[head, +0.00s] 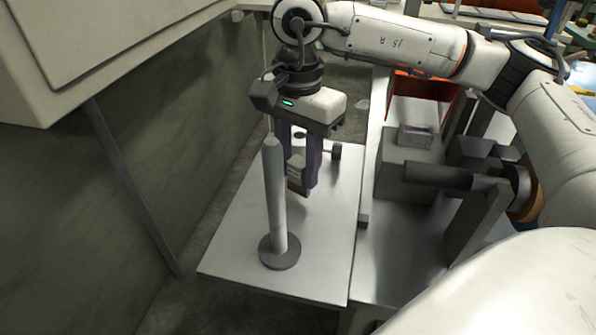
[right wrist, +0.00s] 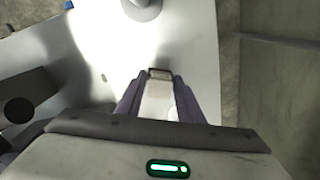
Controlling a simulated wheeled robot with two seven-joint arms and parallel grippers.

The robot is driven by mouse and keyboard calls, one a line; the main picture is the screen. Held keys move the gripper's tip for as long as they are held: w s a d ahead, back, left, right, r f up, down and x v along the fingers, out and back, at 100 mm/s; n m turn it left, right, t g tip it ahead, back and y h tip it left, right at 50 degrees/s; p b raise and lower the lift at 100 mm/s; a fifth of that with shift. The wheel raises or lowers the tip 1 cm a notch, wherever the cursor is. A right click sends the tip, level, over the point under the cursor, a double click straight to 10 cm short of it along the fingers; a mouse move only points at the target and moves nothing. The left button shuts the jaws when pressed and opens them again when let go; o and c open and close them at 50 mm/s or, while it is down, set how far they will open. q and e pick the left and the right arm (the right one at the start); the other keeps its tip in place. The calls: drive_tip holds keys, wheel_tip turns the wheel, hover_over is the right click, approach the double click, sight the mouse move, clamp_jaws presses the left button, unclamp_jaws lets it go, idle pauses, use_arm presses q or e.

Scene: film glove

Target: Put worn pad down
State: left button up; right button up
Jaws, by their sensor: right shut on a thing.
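My right gripper (head: 303,172) points down over the light metal table (head: 235,250), behind the upright post. It is shut on the worn pad (head: 295,174), a small grey block with a brownish lower edge, partly hidden by a finger and the post. In the right wrist view the pad (right wrist: 159,98) sits pale between the two purple fingers, with a darker end at their tips. I cannot tell whether the pad touches the table. My left gripper is not in view.
A grey post (head: 274,200) with a round base stands close in front of the right gripper. To the right, a small metallic block (head: 417,136) lies on a grey block beside a dark horizontal cylinder (head: 440,176). A large cabinet (head: 100,50) overhangs at left.

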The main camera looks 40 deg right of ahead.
sight(298, 162)
drive_tip(key=shift+f, duration=0.4)
drive_tip(key=shift+f, duration=0.15)
drive_tip(key=o, duration=1.1)
wheel_tip(298, 162, up, 12)
drive_tip(key=p, duration=0.2)
